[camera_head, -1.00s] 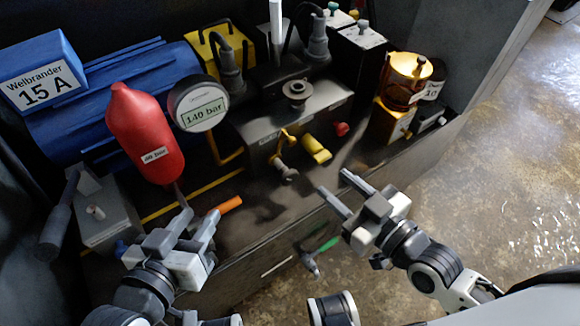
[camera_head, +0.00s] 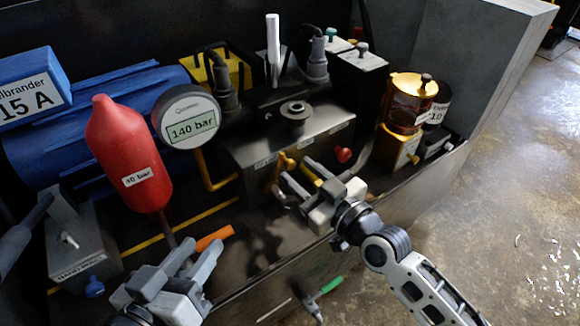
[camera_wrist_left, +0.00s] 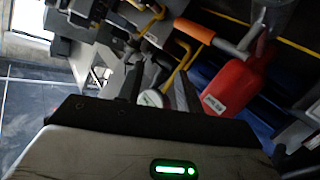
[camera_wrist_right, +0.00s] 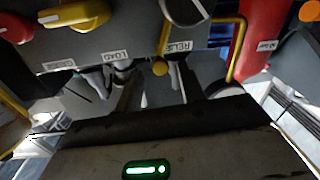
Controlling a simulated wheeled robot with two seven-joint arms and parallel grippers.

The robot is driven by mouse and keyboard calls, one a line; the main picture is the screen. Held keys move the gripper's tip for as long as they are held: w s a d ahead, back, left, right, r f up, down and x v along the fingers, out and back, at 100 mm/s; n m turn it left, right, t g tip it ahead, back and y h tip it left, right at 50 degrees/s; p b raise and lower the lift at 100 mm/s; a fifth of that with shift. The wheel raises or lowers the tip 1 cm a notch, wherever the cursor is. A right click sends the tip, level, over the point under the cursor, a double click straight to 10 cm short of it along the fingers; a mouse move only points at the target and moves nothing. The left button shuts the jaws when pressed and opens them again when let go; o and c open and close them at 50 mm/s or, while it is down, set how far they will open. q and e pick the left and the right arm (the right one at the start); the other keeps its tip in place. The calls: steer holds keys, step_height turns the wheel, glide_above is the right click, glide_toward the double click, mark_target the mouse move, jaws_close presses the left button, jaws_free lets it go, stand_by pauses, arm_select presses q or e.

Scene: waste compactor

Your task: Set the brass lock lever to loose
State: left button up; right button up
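A brass-coloured lever part (camera_head: 283,163) sits on the front of the dark valve block (camera_head: 262,146). My right gripper (camera_head: 295,177) is open in front of it, with its fingers partly covering this area. In the right wrist view a small brass knob (camera_wrist_right: 160,68) shows between and beyond the open fingers, below a label reading roughly "RELE...". I cannot tell whether the fingers touch the lever, and its setting is not clear. My left gripper (camera_head: 185,255) is open and empty, near an orange-handled tool (camera_head: 214,238).
A yellow handle (camera_wrist_right: 75,14) and red knob (camera_head: 343,155) are close by. An amber canister (camera_head: 405,105) is to the right.

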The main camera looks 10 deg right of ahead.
mark_target(293, 166)
steer(key=shift+x, duration=1.9)
jaws_close()
